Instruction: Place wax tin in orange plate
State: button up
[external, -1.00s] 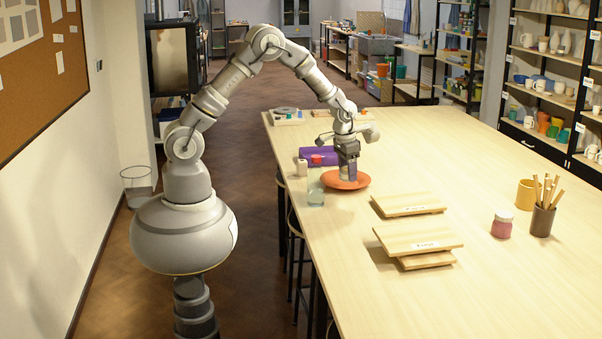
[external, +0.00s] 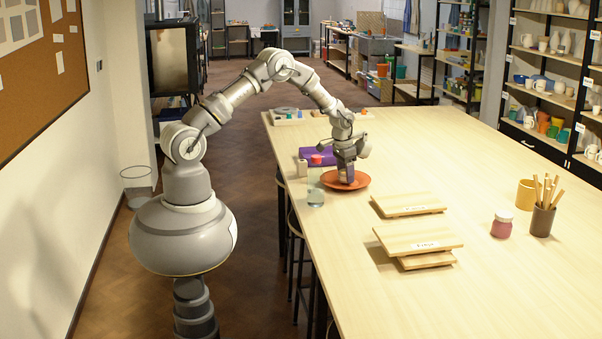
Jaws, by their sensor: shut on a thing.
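The orange plate (external: 361,184) lies flat on the near left part of the long wooden table. My gripper (external: 346,179) points down over the middle of the plate, with its fingertips very low, at about plate level. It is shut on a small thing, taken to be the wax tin. The tin is largely hidden by the fingers and too small to make out clearly. I cannot tell whether it touches the plate.
Close left of the plate stand a glass jar (external: 316,193), a small pale block (external: 302,168) and a red-topped item (external: 316,159). A purple roll (external: 322,154) lies behind. Wooden boards (external: 408,204) lie in front right.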

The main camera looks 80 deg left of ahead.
jog(key=shift+w+f, duration=0.1)
jog(key=shift+f, duration=0.3)
jog(key=shift+r, duration=0.1)
jog(key=o, duration=1.3)
jog(key=shift+c, duration=0.2)
notch_tip(320, 180, up, 12)
jog(key=s+p, duration=0.1)
jog(key=p, duration=0.1)
jog(key=shift+s+d, duration=0.15)
jog(key=shift+s, duration=0.15)
